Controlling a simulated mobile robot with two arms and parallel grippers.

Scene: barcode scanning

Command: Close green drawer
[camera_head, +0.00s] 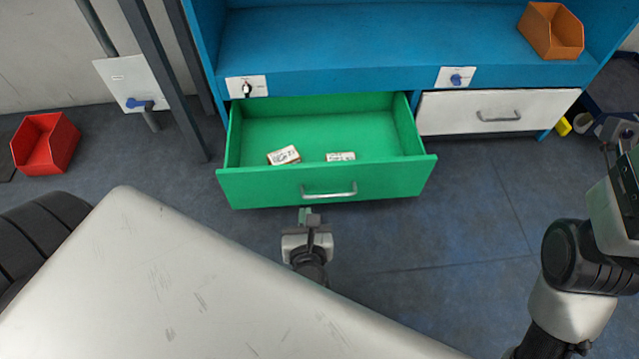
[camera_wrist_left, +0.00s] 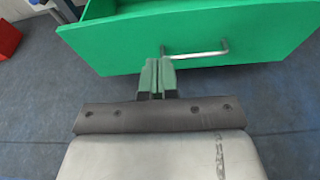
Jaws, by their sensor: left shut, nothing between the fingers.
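The green drawer (camera_head: 325,182) is pulled out of the blue cabinet, with a silver bar handle (camera_head: 329,191) on its front. Two small white boxes lie inside, one tilted at the left (camera_head: 284,155) and one farther right (camera_head: 341,156). My left gripper (camera_head: 304,213) is shut and empty, just in front of the drawer front near the left end of the handle. In the left wrist view the closed fingers (camera_wrist_left: 157,68) point at the drawer front (camera_wrist_left: 200,35); I cannot tell whether they touch it. My right arm shows at the right edge, but its fingers are not clearly seen.
A blue cabinet (camera_head: 360,40) holds the drawer, and a shut white drawer (camera_head: 490,113) sits to its right. An orange bin (camera_head: 552,31) stands on the shelf. A red bin (camera_head: 46,143) is on the floor at left.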

